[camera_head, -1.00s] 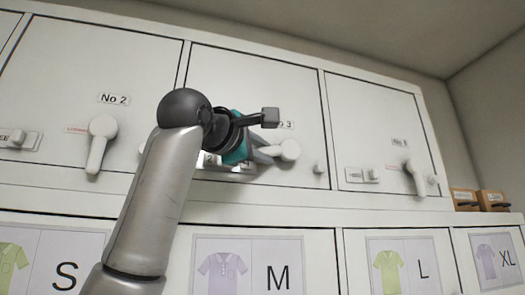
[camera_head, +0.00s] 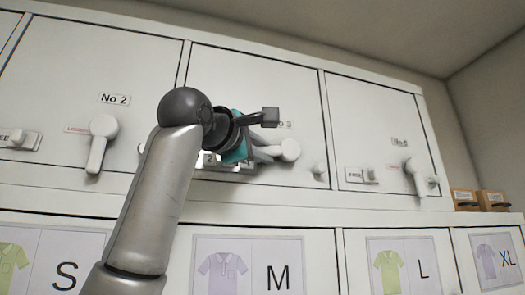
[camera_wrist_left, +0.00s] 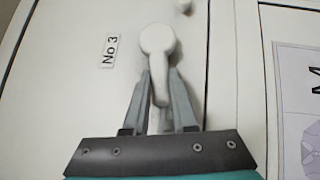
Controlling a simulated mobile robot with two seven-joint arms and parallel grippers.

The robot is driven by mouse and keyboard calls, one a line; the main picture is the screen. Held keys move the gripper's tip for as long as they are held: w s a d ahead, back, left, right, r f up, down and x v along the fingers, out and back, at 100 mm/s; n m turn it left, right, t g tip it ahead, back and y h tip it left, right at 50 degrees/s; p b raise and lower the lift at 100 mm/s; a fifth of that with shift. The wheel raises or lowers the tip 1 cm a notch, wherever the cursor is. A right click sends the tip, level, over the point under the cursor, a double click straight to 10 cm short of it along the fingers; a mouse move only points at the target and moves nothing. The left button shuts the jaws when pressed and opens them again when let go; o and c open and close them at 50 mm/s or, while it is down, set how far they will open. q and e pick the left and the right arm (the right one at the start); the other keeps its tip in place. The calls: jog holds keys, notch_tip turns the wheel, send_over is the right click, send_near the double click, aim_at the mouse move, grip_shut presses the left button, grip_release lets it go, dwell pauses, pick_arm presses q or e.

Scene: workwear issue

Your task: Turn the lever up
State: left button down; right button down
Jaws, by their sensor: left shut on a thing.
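The lever (camera_head: 289,150) on the No 3 door is pale with a round hub. Its arm points left from the hub in the head view, roughly sideways. In the left wrist view the lever's hub (camera_wrist_left: 157,40) shows beyond my fingertips, and its arm runs down between them. My left gripper (camera_head: 262,152) is shut on the lever arm, left of the hub; its fingers (camera_wrist_left: 160,85) lie one on each side of the arm. My wrist hides part of the No 3 label and some of the door. My right gripper is out of view.
The No 2 door has a lever (camera_head: 101,142) hanging down; the right door has another lever (camera_head: 415,177). A small knob (camera_head: 318,169) stands right of the No 3 lever. Shirt-and-size panels (camera_head: 249,266) line the lower row. Small wooden boxes (camera_head: 492,200) stand at right.

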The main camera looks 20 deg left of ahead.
pick_arm(q)
jog(key=shift+r+m+g, duration=0.65)
jog(key=shift+m+g, duration=0.15)
jog(key=shift+g, duration=0.1)
jog(key=c, duration=0.7)
grip_release()
jog(key=shift+s, duration=0.15)
